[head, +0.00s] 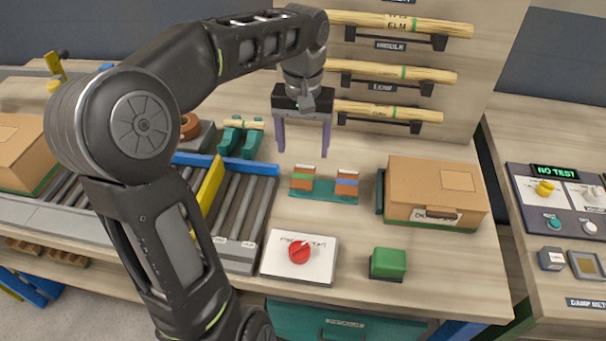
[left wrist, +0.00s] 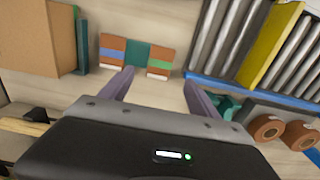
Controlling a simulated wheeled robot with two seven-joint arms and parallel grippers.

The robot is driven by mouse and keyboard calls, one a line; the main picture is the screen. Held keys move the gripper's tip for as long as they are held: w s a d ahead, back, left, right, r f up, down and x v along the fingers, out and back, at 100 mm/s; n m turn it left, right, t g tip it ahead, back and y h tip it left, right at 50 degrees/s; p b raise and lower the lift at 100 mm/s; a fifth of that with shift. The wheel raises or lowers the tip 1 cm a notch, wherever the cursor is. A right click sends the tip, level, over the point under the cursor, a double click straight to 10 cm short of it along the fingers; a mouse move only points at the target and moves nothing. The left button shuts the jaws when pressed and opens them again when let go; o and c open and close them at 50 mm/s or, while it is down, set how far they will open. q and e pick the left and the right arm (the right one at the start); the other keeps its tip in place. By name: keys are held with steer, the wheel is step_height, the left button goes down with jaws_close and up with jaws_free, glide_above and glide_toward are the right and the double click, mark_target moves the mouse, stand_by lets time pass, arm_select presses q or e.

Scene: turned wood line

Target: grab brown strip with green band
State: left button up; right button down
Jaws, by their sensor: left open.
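The brown strip with the green band (head: 301,184) stands at the left end of a small teal rack (head: 324,190) on the bench; it also shows in the left wrist view (left wrist: 159,56). A similar brown strip with a blue band (head: 346,189) stands at the rack's right end. My left gripper (head: 303,152) is open and empty, its two purple fingers pointing down, behind and above the rack. In the left wrist view, the fingertips (left wrist: 158,79) are apart, with the green-banded strip just beyond the gap between them. My right gripper is not in view.
A cardboard box (head: 430,190) stands right of the rack, and a roller conveyor (head: 240,205) lies left. A red-knob panel (head: 299,257) and green block (head: 388,263) are in front. Wooden dowels (head: 390,110) hang on the board behind.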

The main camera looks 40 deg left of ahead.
mark_target(303, 176)
arm_select(q)
steer(key=shift+f, duration=1.25)
steer(key=shift+f+p, duration=0.35)
steer(key=shift+f, duration=2.25)
steer(key=shift+f, duration=0.25)
steer(key=c, duration=1.4)
step_height(303, 176, up, 11)
steer(key=shift+f, duration=0.2)
